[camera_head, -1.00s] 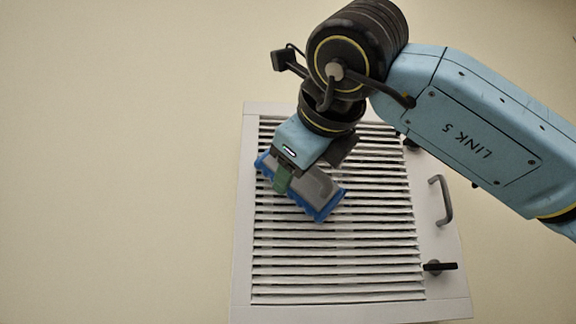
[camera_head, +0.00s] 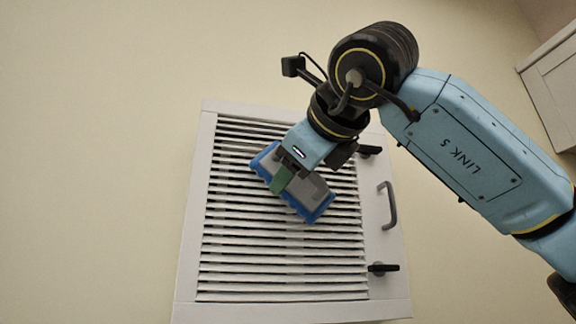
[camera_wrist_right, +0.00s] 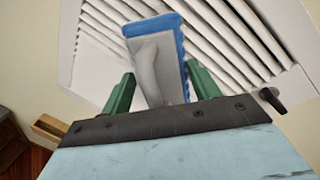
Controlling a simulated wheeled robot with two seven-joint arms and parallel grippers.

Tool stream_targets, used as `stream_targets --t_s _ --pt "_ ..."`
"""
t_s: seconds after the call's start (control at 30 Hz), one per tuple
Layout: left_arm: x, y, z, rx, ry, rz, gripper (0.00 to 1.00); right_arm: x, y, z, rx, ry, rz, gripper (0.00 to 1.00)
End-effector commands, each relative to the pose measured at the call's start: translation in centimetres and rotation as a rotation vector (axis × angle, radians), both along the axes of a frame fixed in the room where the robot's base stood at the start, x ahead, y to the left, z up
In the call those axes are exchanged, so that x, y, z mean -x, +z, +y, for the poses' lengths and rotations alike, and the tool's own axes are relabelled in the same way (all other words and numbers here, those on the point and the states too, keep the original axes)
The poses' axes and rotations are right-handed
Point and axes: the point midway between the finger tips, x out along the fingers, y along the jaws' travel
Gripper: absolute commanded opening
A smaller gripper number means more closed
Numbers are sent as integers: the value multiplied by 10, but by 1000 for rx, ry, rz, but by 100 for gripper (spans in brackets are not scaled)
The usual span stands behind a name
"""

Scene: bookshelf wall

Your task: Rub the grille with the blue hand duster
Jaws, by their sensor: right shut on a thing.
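The grille (camera_head: 285,262) is a white slatted panel in a white frame on the wall, in the middle of the head view. The blue hand duster (camera_head: 318,207) has a grey back and a blue rim and lies tilted over the upper part of the slats. My right gripper (camera_head: 281,181), with green fingers, is shut on the duster. In the right wrist view the duster (camera_wrist_right: 178,50) sits between the two green fingers, with the slats behind it. The duster's wiping face is hidden, so I cannot tell whether it touches the slats. My left gripper is not in view.
A grey handle (camera_head: 388,205) and two dark latches, the lower one (camera_head: 382,268) clear of my arm, stick out on the frame's right side. A white cabinet (camera_head: 555,85) is at the upper right. The wall to the left is bare.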

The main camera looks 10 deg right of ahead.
Motion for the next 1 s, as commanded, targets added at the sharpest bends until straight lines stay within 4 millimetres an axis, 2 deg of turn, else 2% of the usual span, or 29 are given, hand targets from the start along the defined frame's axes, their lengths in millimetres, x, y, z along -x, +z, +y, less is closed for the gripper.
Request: stream_targets --t_s 0.43,0.63,0.9,1.0 --pt "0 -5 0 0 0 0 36 -2 -1 -36 -2 -3 2 43" --pt "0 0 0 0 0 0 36 -2 5 -37 -2 -2 1 43" --pt "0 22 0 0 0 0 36 -1 30 -37 -2 -2 0 43" --pt "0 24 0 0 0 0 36 0 33 -37 -1 -2 0 43"
